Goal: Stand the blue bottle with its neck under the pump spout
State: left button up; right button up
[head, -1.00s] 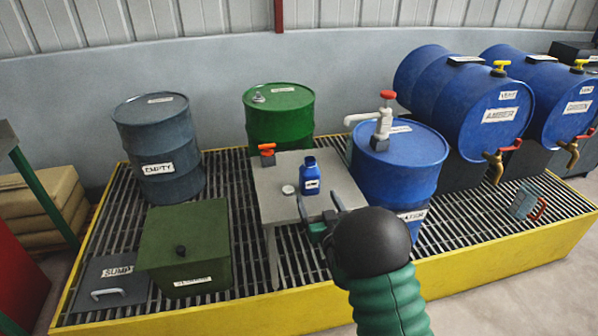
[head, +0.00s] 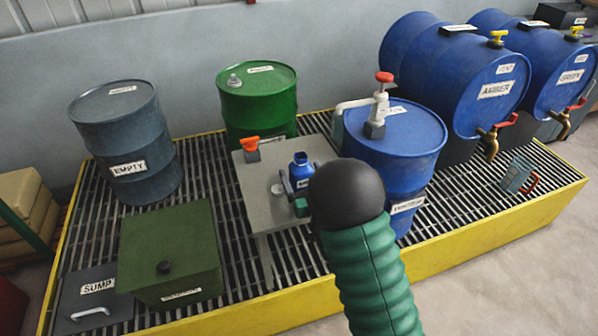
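The small blue bottle (head: 302,166) with a white label stands upright on the grey stand (head: 262,208), its neck open. My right gripper (head: 292,196) is at the bottle, with one finger at its left side and a green-tipped finger at its lower front. The black wrist hides part of the gripper, so I cannot tell whether it is closed on the bottle. The pump (head: 378,108) with a red knob stands on the upright blue drum (head: 408,140). Its pale spout (head: 352,104) points left and bends down, to the right of and above the bottle. My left gripper is not in view.
A red-orange item (head: 250,146) and a white cap (head: 276,189) are on the stand. A green drum (head: 258,100) stands behind it, and a grey drum (head: 126,140) at left. A green box (head: 170,250) sits front left. Blue drums with taps (head: 450,75) lie at right.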

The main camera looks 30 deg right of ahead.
jog(key=shift+a+r, duration=0.1)
jog(key=shift+a, duration=0.15)
jog(key=shift+c, duration=1)
jog(key=shift+w+f, duration=0.2)
jog(key=shift+w, duration=0.05)
jog(key=c, duration=0.5)
jog(key=shift+s+d, duration=0.15)
jog(key=shift+d, duration=0.1)
jog(key=c, duration=0.7)
jog(key=shift+c, duration=0.4)
jog(key=shift+a, duration=0.15)
